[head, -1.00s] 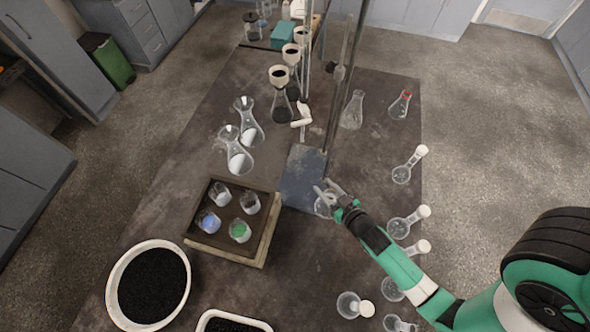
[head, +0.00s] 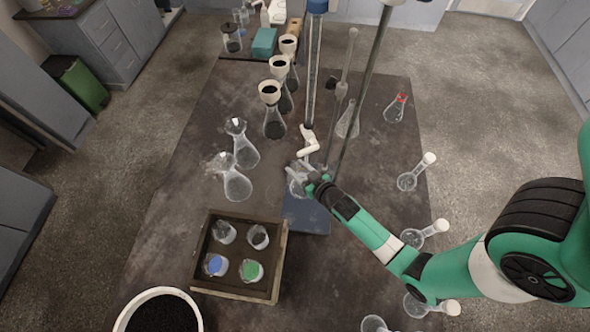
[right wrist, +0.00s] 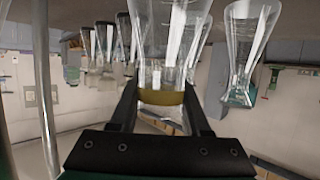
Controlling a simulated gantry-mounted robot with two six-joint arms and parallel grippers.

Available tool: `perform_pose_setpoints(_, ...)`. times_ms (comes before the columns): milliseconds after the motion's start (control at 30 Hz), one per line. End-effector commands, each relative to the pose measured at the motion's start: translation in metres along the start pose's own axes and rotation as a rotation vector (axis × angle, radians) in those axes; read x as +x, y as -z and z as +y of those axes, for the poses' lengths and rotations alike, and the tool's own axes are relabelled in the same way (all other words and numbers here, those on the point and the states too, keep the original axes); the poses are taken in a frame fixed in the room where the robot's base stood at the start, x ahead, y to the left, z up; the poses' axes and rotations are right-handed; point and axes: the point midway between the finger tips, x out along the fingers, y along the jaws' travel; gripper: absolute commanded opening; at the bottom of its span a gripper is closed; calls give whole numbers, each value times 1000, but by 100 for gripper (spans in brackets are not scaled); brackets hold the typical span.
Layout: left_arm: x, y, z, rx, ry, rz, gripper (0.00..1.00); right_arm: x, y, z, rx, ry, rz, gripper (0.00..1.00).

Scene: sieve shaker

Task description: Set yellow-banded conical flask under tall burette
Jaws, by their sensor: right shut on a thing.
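My right gripper (head: 308,179) is shut on the yellow-banded conical flask (head: 297,187). The flask sits at the far end of the stand's blue base plate (head: 308,222), just in front of and below the burette's white stopcock (head: 308,143). I cannot tell whether the flask touches the plate. In the right wrist view the yellow-brown band on the held flask (right wrist: 162,97) shows between the gripper fingers (right wrist: 163,108). The tall burette (head: 313,75) rises above the stopcock. My left gripper is not in view.
A metal stand rod (head: 366,75) rises right of the burette. Two clear flasks (head: 237,182) stand left. Flasks with black-filled funnels (head: 272,120) stand behind. A wooden tray (head: 283,262) with beakers is in front left. A red-banded flask (head: 396,108) and several round flasks line the right.

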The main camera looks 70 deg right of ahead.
Motion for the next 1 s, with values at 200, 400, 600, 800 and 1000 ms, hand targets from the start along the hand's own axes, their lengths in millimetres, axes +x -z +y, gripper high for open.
perform_pose_setpoints(200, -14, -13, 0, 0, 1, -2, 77, 6, -21, 2, 1, -3, -4, 0)
perform_pose_setpoints(400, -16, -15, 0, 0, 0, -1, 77, 7, -24, 2, 1, -3, -4, 0)
perform_pose_setpoints(600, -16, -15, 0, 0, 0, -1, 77, 7, -24, 2, 1, -3, -5, 74)
perform_pose_setpoints(800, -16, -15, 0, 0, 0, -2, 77, 7, -23, 2, 1, -3, -5, 77)
perform_pose_setpoints(1000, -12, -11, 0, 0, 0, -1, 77, 2, -20, 2, 1, -3, -5, 77)
